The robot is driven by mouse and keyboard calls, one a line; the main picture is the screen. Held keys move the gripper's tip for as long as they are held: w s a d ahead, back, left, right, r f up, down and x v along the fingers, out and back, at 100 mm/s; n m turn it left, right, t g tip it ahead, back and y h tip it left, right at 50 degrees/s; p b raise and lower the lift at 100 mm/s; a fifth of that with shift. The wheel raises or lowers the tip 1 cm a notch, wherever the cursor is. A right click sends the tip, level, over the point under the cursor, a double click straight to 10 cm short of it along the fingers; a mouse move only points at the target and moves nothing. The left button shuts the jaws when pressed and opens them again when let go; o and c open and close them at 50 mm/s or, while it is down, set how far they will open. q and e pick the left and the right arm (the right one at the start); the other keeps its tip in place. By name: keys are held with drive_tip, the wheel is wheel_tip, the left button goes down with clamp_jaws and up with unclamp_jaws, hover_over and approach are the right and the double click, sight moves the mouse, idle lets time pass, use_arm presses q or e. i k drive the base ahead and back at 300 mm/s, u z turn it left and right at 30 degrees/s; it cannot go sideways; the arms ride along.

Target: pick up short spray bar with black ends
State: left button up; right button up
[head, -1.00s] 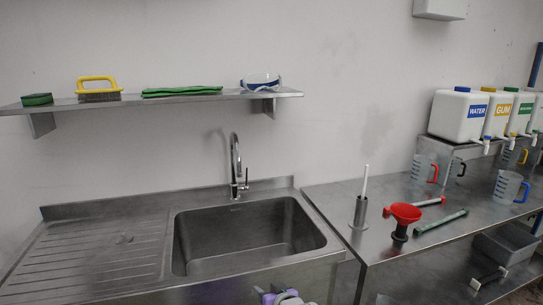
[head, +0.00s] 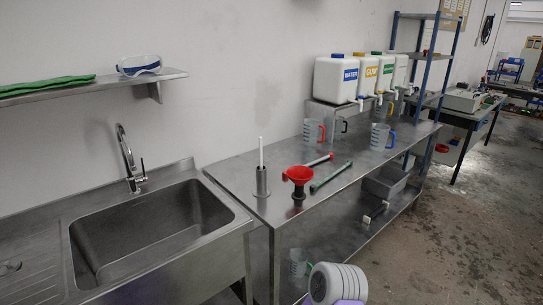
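Several bars are in the head view, none clearly with black ends. A bar with red ends (head: 318,161) lies on the steel table (head: 232,170) behind the red funnel. A longer green bar (head: 330,177) lies to its right. Neither gripper's fingers show. A grey-white ribbed part with purple at the bottom edge looks like my own arm.
Measuring jugs (head: 314,131) and white canisters (head: 342,79) are behind. A sink (head: 150,230) is at left. A grey bin (head: 384,182) is below. Open floor lies right.

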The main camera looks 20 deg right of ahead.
sight(313, 188)
drive_tip(key=z, duration=0.55)
drive_tip(key=k, duration=0.6)
drive_tip(key=z, duration=1.2)
drive_tip(key=i, duration=1.35)
drive_tip(key=u, duration=1.9)
drive_tip(key=k, duration=1.05)
drive_tip(key=z, duration=0.45)
